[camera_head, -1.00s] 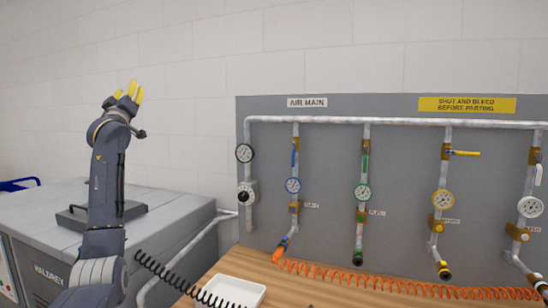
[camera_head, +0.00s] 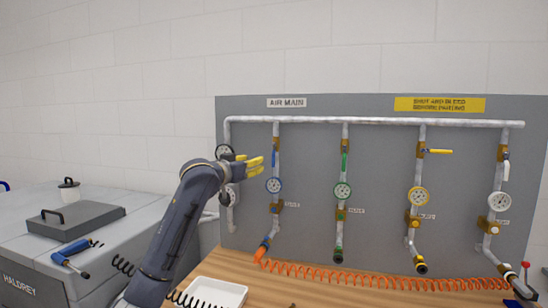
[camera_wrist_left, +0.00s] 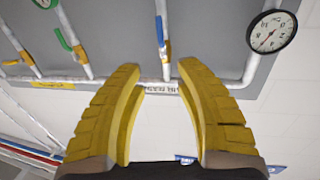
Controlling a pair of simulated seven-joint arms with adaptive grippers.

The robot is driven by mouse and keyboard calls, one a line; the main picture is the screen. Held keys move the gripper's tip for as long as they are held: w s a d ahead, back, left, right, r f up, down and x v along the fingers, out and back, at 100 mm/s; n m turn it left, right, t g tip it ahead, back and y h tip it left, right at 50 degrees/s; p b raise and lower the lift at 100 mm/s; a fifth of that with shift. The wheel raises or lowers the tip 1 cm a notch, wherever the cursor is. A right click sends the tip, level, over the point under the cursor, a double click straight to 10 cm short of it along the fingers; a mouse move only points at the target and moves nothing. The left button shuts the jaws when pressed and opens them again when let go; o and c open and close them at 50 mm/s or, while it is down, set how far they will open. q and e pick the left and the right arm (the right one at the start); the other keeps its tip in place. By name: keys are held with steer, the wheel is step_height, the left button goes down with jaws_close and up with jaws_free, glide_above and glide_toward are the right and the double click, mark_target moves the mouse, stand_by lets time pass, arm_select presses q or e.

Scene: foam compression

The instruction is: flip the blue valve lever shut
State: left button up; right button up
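The blue valve lever (camera_head: 275,155) lies upright along the pipe of the blue-gauge line, left on the panel. It also shows in the left wrist view (camera_wrist_left: 160,30), pointing along its pipe beside a brass valve body (camera_wrist_left: 166,50). My left gripper (camera_head: 262,162) has yellow fingers and is just left of the lever in the head view. In the left wrist view its fingers (camera_wrist_left: 158,66) are spread with nothing between them, and the lever appears beyond the gap, apart from the tips. My right gripper is not in view.
The grey panel (camera_head: 310,160) also carries a green lever (camera_head: 344,161), a yellow lever (camera_head: 438,151) and several gauges. An orange coiled hose (camera_head: 380,279) runs along the wooden bench below. A white tray (camera_head: 222,284) sits at the bench's left.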

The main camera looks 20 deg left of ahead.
mark_target(273, 156)
arm_select(q)
steer(key=w+d, duration=0.1)
steer(key=w, duration=0.4)
steer(key=w+d, duration=0.1)
steer(key=w, duration=0.4)
steer(key=w+d, duration=0.1)
steer(key=w, duration=0.4)
steer(key=shift+w+r, duration=0.1)
steer(key=shift+w, duration=0.2)
jaws_close()
